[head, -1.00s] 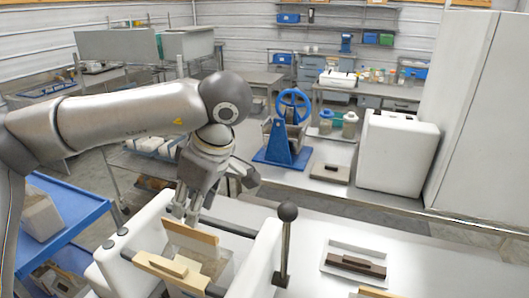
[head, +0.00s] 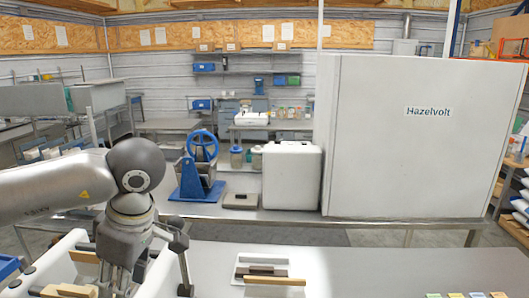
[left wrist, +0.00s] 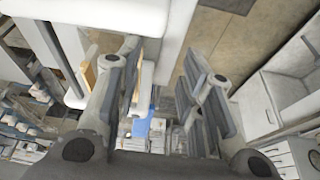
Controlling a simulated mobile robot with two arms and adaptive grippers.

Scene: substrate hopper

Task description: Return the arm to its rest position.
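My left arm comes in from the left in the head view. Its gripper (head: 122,262) points down over the white hopper unit (head: 157,276) at the lower left. In the left wrist view the two fingers of the left gripper (left wrist: 160,95) stand wide apart, with nothing held between them. A pale wooden piece (head: 84,257) lies beside the gripper at the hopper, partly hidden by it. A thin lever post (head: 186,272) rises just right of the gripper; whether they touch is unclear. My right gripper is not in view.
A white tray (head: 240,262) with a dark block (head: 262,271) and a wooden bar (head: 274,281) lies on the front bench. Behind stand a blue-wheeled device (head: 197,180), a white box (head: 291,178) and a large Hazelvolt cabinet (head: 420,140). The front bench's right middle is clear.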

